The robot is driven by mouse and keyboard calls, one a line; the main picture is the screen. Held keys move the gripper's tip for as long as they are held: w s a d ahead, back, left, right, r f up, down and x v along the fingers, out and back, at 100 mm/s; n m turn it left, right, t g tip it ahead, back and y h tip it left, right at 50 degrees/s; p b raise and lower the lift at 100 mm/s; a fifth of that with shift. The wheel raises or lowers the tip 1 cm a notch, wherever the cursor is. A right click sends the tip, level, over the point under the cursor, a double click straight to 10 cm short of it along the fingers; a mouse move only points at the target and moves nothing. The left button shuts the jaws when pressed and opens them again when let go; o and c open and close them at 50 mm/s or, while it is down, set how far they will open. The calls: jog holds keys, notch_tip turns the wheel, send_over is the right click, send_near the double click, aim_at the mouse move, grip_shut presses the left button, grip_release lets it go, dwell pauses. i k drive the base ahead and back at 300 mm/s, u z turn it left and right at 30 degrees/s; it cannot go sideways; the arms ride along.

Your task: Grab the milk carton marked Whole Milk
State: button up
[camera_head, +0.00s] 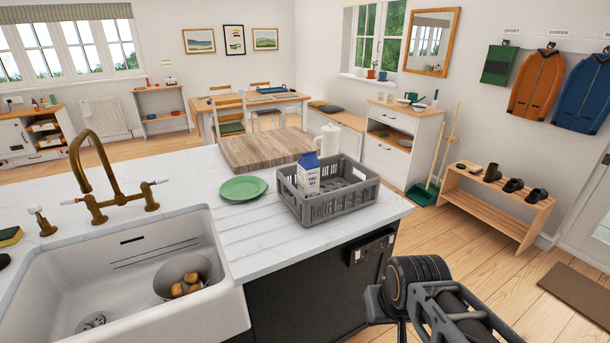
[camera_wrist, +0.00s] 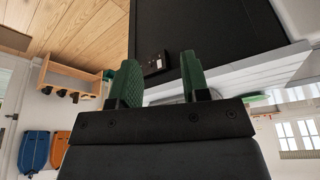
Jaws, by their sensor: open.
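The milk carton (camera_head: 308,178), white with a blue top, stands upright in a grey slatted crate (camera_head: 325,208) on the counter. The print on the carton is too small to read. Only this one carton is clear to see. In the wrist view my gripper (camera_wrist: 159,61) has two green fingers set apart with nothing between them. In the head view my dark arm is at the lower right, below and to the right of the crate and in front of the counter's end; the fingers cannot be made out there. The carton does not show in the wrist view.
A green plate (camera_head: 243,188) lies left of the crate, and a wooden board (camera_head: 265,150) behind it. A white jug (camera_head: 329,139) stands behind the crate. The sink (camera_head: 130,270) holds a pot (camera_head: 184,278). A shoe rack (camera_head: 497,203) stands at right; open floor lies before it.

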aim_at(308, 165)
jog(key=u, duration=0.65)
jog(key=i, duration=0.9)
jog(key=u, duration=0.8)
